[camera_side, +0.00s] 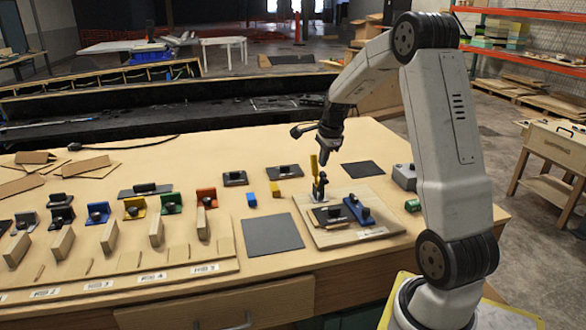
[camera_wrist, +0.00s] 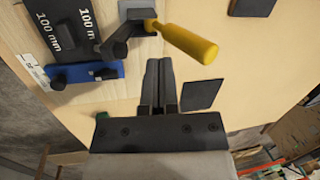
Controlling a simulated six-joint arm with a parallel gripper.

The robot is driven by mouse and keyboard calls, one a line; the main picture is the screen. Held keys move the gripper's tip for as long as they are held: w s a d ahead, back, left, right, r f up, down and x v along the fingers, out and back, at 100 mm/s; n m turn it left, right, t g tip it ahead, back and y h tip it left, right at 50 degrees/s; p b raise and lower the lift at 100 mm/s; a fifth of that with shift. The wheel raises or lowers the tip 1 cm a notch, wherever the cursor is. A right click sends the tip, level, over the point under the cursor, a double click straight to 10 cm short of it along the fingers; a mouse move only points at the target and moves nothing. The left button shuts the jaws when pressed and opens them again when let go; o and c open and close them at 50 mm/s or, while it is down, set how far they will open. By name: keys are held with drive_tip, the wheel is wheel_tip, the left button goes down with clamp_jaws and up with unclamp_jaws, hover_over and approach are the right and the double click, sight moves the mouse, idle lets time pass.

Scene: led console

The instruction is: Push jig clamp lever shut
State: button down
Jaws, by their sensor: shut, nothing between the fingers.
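The jig clamp (camera_side: 319,188) stands on the back left part of a light wooden jig board (camera_side: 372,236). Its lever has a yellow handle (camera_side: 314,166) that stands roughly upright; in the wrist view the yellow handle (camera_wrist: 190,43) points right and toward the camera. My gripper (camera_side: 325,158) is shut and empty, pointing down close beside the handle's right side. In the wrist view, my gripper's fingers (camera_wrist: 158,68) lie just below the handle; I cannot tell whether they touch it. A black plate marked 100 mm (camera_wrist: 62,30) and a blue block (camera_wrist: 85,75) are on the board.
A dark grey mat (camera_side: 272,234) lies left of the board and another dark mat (camera_side: 362,169) behind it. Small blue (camera_side: 251,199) and yellow (camera_side: 275,189) blocks lie left. A row of coloured clamps in a rack (camera_side: 120,270) fills the left side.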

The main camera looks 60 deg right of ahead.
sight(314, 157)
drive_tip(key=shift+w+d+f, duration=0.3)
drive_tip(key=shift+w+f, duration=0.05)
drive_tip(key=shift+w, duration=0.3)
drive_tip(key=shift+w+d, duration=0.1)
drive_tip(key=shift+w+d+f+g+y, duration=0.2)
drive_tip(key=shift+w+d+g+y, duration=0.25)
drive_tip(key=shift+g+y, duration=0.15)
drive_tip(key=shift+w+d+f+g+y, duration=0.15)
drive_tip(key=shift+w+d+g+y, duration=0.3)
drive_tip(key=shift+g+y, duration=0.15)
drive_tip(key=shift+w+d+f, duration=0.85)
drive_tip(key=shift+w+d, duration=0.05)
drive_tip(key=shift+d, duration=0.05)
drive_tip(key=shift+w+d+f, duration=0.3)
drive_tip(key=shift+f, duration=0.15)
drive_tip(key=shift+w+d+f, duration=0.25)
drive_tip(key=shift+w+f, duration=0.05)
drive_tip(key=shift+f, duration=0.3)
drive_tip(key=shift+f, duration=0.15)
wheel_tip(314, 157, up, 8)
drive_tip(key=d, duration=0.1)
drive_tip(key=shift+r, duration=0.2)
